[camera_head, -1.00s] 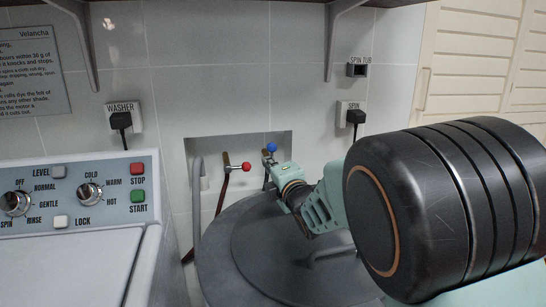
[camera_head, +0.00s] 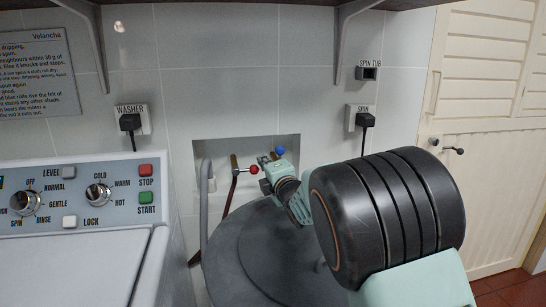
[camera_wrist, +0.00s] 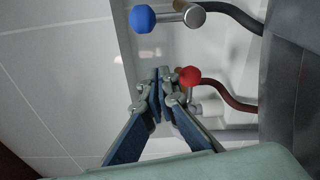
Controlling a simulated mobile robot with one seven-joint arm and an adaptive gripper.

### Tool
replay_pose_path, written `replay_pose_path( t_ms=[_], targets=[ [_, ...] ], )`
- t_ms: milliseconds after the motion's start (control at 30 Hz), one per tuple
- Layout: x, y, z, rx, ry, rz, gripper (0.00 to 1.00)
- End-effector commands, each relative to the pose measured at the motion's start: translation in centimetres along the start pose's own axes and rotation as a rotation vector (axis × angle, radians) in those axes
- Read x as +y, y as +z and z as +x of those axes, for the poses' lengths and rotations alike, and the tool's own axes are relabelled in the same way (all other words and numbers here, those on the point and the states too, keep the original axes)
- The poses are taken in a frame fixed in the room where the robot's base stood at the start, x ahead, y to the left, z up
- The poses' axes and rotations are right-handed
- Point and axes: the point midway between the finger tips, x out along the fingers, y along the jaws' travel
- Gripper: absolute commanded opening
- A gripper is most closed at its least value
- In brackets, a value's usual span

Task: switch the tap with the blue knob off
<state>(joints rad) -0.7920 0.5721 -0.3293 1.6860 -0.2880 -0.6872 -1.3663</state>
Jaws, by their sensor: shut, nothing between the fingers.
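The blue knob (camera_head: 280,151) sits on its tap lever in the wall recess. In the wrist view the blue knob (camera_wrist: 142,18) is at the top, on a metal lever running right to the tap body. The red knob (camera_head: 254,169) is lower left of it in the head view; in the wrist view it (camera_wrist: 189,76) is just right of the fingertips. My gripper (camera_wrist: 161,88) is shut and empty, with its tips below the blue knob in the picture and apart from it. I cannot tell whether they touch the red tap.
The grey round lid (camera_head: 232,254) of the spin tub lies beneath my arm. The washer (camera_head: 75,265) stands at left. A grey hose (camera_head: 204,190) and a dark red hose (camera_wrist: 225,95) run by the taps. A black plug (camera_head: 363,120) is on the wall above.

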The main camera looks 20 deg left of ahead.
Motion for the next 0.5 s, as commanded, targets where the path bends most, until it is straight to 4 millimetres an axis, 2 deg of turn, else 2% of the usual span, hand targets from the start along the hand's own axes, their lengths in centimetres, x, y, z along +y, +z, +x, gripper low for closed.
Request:
replay_pose_path(
  t_ms=[233, 333, 500],
  targets=[
    [-0.1, 0.0, 3.7, 0.0, 0.0, -0.001, 0.0],
    [0.0, 1.8, 3.1, -0.005, 0.0, 0.0, 0.0],
    [0.0, 3.4, 2.5, -0.002, -0.001, 0.0, 0.0]
  ],
)
